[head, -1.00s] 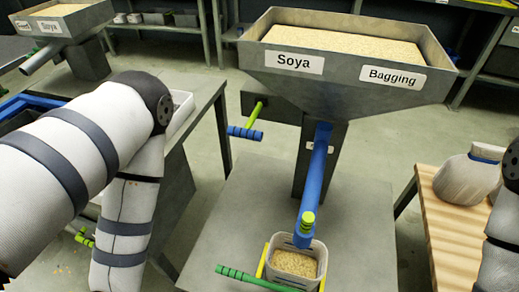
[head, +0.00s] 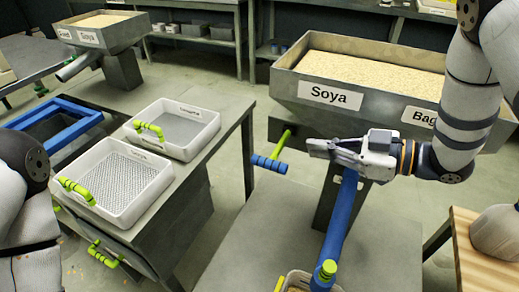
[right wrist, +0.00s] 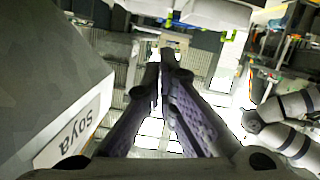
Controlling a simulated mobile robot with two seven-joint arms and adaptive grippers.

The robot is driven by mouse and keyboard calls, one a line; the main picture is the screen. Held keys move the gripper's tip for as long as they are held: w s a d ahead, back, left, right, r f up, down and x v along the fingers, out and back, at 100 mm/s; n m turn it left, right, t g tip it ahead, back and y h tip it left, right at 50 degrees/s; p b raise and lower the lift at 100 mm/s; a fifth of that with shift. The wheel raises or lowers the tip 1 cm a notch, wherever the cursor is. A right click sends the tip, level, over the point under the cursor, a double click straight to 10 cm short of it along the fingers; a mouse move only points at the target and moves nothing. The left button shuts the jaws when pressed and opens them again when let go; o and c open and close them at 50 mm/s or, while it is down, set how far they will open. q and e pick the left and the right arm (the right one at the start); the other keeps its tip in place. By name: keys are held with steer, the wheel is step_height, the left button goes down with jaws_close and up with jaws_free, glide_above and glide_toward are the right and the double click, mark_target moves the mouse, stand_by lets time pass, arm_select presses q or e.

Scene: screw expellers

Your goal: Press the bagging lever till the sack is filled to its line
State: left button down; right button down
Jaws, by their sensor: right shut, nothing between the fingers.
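The lever, with a green stem and blue crossbar (head: 270,163), sticks out on the left side of the Soya Bagging hopper (head: 390,112). The blue spout (head: 336,230) slopes down to a pale container of grain (head: 297,280), mostly cut off at the bottom edge. No fill line shows. My right gripper (head: 312,148) is shut and empty, pointing left in front of the hopper, to the right of the lever and apart from it in the picture. The right wrist view shows its fingers (right wrist: 170,62) together beside the hopper wall. My left gripper is out of view.
White sieve trays (head: 120,187) with green handles and a blue frame (head: 55,130) stand on the left bench. A pale sack (head: 497,236) stands on a wooden table (head: 462,262) at right. Another hopper (head: 103,30) is at back left. Floor shows between bench and hopper.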

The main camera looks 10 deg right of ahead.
mark_target(277, 164)
steer(key=shift+s, duration=0.1)
